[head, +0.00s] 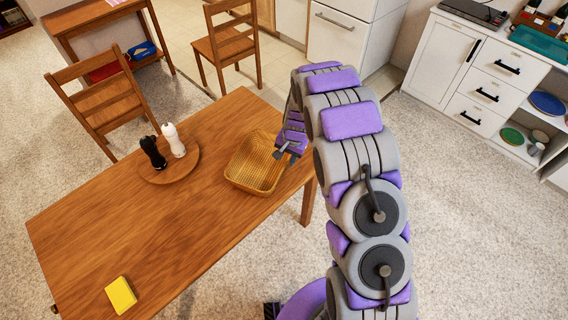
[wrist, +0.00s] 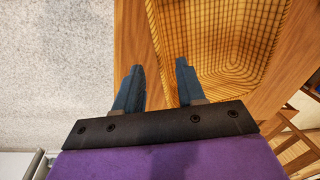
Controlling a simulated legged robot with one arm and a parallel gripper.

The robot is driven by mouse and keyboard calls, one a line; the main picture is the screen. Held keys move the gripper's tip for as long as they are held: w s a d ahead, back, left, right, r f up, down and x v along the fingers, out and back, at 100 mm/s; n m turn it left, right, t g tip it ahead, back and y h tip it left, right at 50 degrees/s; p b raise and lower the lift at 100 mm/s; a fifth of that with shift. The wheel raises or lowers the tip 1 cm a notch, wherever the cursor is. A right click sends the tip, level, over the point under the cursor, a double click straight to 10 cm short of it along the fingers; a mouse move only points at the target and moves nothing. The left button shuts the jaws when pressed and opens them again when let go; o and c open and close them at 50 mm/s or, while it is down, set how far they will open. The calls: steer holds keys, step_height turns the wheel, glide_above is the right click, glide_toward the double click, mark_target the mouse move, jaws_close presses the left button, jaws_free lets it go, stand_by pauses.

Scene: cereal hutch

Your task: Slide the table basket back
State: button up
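The table basket (head: 252,172) is a yellow-brown woven rectangular tray on the wooden table (head: 190,225), near the table's right end. It also shows large at the upper right of the wrist view (wrist: 215,75). My gripper (head: 284,151) is at the basket's right side in the head view, above the table's edge. In the wrist view my gripper (wrist: 160,75) has its two fingers apart with a gap between them. The right finger overlaps the basket's near rim in the picture; the left is over the table edge and carpet. I cannot tell whether it touches the basket. Nothing is held.
A round wooden tray (head: 185,172) with a black shaker (head: 153,152) and a white shaker (head: 173,140) stands left of the basket. A yellow sponge (head: 120,295) lies at the table's front left. Chairs (head: 105,100) stand behind. Bare table lies between.

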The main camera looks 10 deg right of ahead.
step_height(320, 180, up, 7)
steer(key=d, duration=0.1)
steer(key=shift+s+f+p, duration=0.2)
steer(key=shift+s+p, duration=0.05)
steer(key=shift+p, duration=0.15)
steer(key=shift+s, duration=0.1)
steer(key=s+r+n, duration=0.1)
steer(key=s+r, duration=0.7)
steer(key=r, duration=0.2)
steer(key=s+d+r+n+g, duration=0.1)
steer(key=s+r, duration=0.3)
steer(key=s, duration=0.7)
steer(key=s+d+r+n+g+h, duration=0.1)
steer(key=s+r, duration=0.3)
steer(key=s, duration=0.7)
steer(key=s+d+r+n, duration=0.1)
steer(key=s+r+n, duration=0.2)
steer(key=s, duration=0.9)
steer(key=shift+r+g+h, duration=0.4)
